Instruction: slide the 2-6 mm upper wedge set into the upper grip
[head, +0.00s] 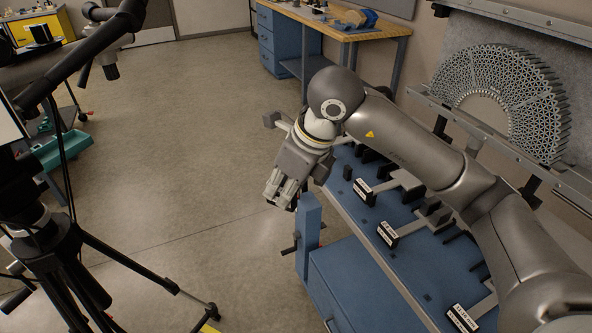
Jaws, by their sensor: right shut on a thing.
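My right gripper (282,188) hangs past the near left edge of the blue bench top, fingers pointing down. It is shut on a small dark thing (292,204); only a bit of it shows below the fingers, so I cannot tell which wedge set it is. Labelled dark wedge sets with pale bars lie on the blue top: one near the wrist (363,190), one in the middle (388,235), one at the front (462,318). Their labels are too small to read. The upper grip is not in view. My left gripper is not in view.
The blue bench (350,290) has a blue post (308,230) at its left side. A black tripod (62,235) stands at left, legs spread. A wood-topped workbench (335,25) is at the back. A honeycomb arch (510,95) is at right. The middle floor is clear.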

